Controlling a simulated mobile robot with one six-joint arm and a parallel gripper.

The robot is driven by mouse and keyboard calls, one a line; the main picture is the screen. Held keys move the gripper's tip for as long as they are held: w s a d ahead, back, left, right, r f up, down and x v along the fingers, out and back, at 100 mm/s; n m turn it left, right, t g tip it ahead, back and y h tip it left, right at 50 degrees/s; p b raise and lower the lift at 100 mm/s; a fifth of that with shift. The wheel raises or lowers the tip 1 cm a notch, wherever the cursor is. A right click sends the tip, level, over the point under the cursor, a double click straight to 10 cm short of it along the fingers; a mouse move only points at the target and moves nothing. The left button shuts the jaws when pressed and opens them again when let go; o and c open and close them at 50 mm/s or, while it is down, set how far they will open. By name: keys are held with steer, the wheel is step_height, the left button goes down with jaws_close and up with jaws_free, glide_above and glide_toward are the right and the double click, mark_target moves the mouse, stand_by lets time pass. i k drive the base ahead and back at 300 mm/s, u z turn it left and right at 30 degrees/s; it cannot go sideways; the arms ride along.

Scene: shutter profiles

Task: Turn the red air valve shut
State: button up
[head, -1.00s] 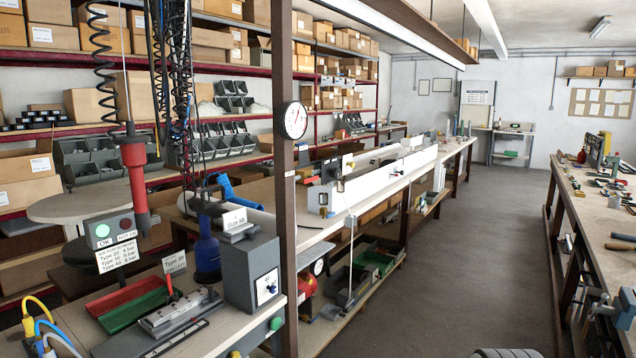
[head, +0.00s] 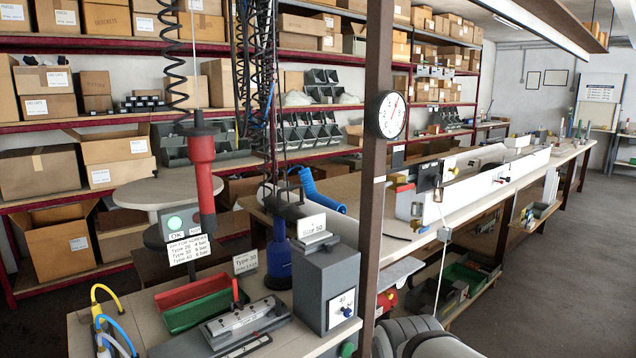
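I cannot surely pick out the red air valve. A small red object (head: 386,302) shows under the long bench, just right of the brown post, partly hidden by the post; I cannot tell whether it is the valve. A small red and dark part (head: 404,188) sits at the near end of the white channel on the long bench. A round white gauge (head: 386,114) is fixed to the post. My gripper is not in view; a grey rounded part at the bottom edge appears to be mine.
The brown post (head: 374,210) stands between the benches. Grey floor (head: 545,290) is free at the right.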

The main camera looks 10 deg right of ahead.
mark_target(405, 186)
steer(key=z, duration=0.05)
steer(key=i, duration=1.2)
steer(key=z, duration=0.7)
